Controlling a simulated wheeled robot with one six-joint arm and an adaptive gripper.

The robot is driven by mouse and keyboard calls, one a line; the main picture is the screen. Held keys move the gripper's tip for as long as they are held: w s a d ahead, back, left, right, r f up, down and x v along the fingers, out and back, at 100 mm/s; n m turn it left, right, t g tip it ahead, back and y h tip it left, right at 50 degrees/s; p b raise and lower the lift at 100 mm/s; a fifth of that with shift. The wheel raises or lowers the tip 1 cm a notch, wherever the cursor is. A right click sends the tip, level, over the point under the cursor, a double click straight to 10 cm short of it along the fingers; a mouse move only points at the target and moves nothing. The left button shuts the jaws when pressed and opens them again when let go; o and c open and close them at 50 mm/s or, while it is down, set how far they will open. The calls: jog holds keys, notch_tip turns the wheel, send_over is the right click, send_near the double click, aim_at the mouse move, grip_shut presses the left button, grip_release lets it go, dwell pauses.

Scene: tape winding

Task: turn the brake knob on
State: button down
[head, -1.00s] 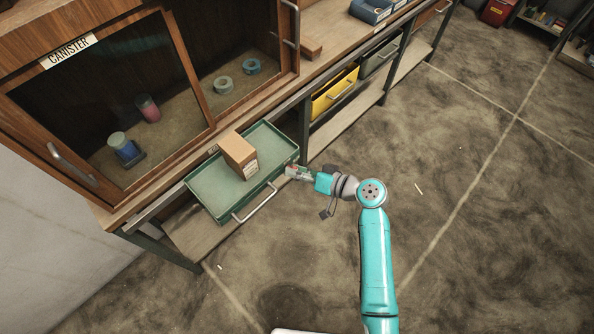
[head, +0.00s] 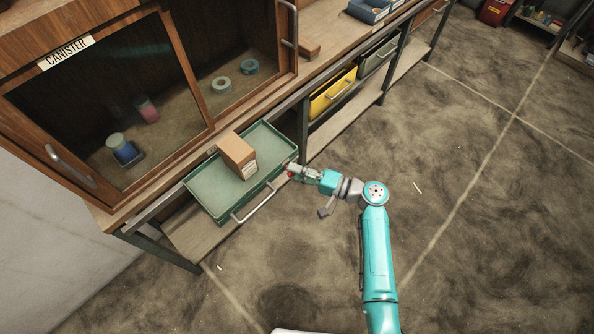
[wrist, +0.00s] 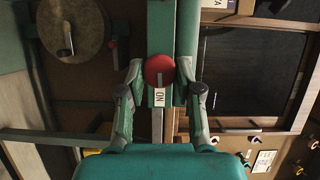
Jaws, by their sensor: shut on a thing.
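The brake knob (wrist: 159,70) is a round red knob in the wrist view, on a green metal part. A pale mark on its lower half points toward a white label (wrist: 159,97) reading ON, seen upside down. My gripper (wrist: 160,75) has one finger on each side of the knob and is shut on it. In the head view my gripper (head: 291,171) is at the right front corner of the green tray drawer (head: 208,188), with a little red showing at its tip.
A cardboard box (head: 237,155) stands in the drawer. A glass-fronted cabinet (head: 110,95) labelled CANISTER holds several containers and rolls. A yellow drawer (head: 333,95) is to the right. A round disc with a crank (wrist: 75,35) shows in the wrist view.

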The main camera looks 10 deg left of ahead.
jog(key=shift+m, duration=0.3)
dwell(0.4)
jog(key=c, duration=0.8)
grip_release()
jog(key=v, duration=1.2)
jog(key=shift+f, duration=0.2)
